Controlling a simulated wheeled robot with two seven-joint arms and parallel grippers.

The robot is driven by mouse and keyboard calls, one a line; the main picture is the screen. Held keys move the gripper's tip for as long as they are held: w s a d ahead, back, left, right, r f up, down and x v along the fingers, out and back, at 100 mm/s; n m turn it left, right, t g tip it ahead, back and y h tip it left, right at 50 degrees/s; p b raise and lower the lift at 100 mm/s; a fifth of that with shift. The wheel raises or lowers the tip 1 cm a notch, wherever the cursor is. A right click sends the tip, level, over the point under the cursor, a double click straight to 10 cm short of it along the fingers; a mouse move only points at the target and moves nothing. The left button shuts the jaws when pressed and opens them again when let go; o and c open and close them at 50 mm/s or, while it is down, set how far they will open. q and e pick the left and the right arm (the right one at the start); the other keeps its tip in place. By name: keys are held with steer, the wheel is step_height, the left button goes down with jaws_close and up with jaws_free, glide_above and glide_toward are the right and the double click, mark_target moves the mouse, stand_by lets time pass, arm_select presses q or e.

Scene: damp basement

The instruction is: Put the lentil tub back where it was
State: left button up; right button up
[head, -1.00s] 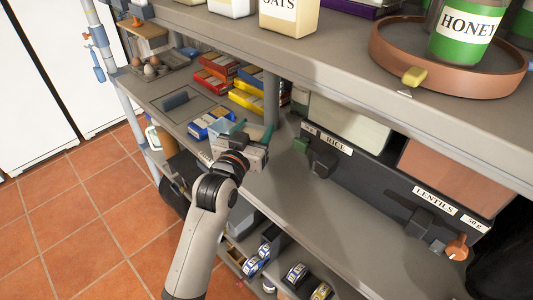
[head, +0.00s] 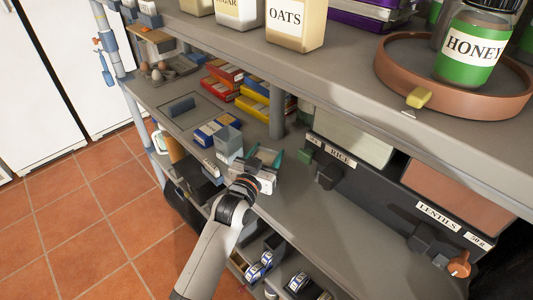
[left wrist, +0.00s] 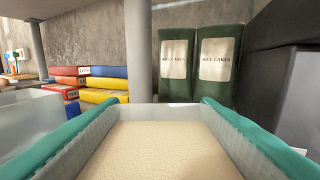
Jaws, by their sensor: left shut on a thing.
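My left gripper (head: 265,158) is over the lower shelf, beside the post. Its teal fingers are shut on a small clear tub. In the left wrist view, the tub (left wrist: 160,150) lies between the fingers (left wrist: 164,101) and is filled with pale beige, grainy contents. No label shows on it, and I cannot tell whether it touches the shelf. A second pale, see-through container (head: 229,143) stands just left of the gripper. It also shows at the left of the left wrist view (left wrist: 28,122). The dark dispenser labelled LENTILS (head: 437,217) is at right, with orange contents above. My right gripper is out of view.
The post (head: 277,115) is just behind the gripper. Red, yellow and blue boxes (head: 255,105) lie behind to the left. Two green rice-cake packs (left wrist: 177,62) stand ahead. The RICE dispenser (head: 327,172) is at right. Shelf (head: 330,225) before the dispensers is clear.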

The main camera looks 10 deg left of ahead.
arm_select(q)
steer(key=o, duration=1.3)
steer(key=shift+c, duration=0.2)
steer(key=shift+r, duration=0.1)
steer(key=shift+s, duration=0.3)
steer(key=s+a+b, duration=0.1)
steer(key=s+a, duration=0.1)
steer(key=s, duration=0.9)
steer(key=shift+a+b, duration=0.15)
steer(key=shift+b, duration=0.25)
steer(key=shift+s, duration=0.1)
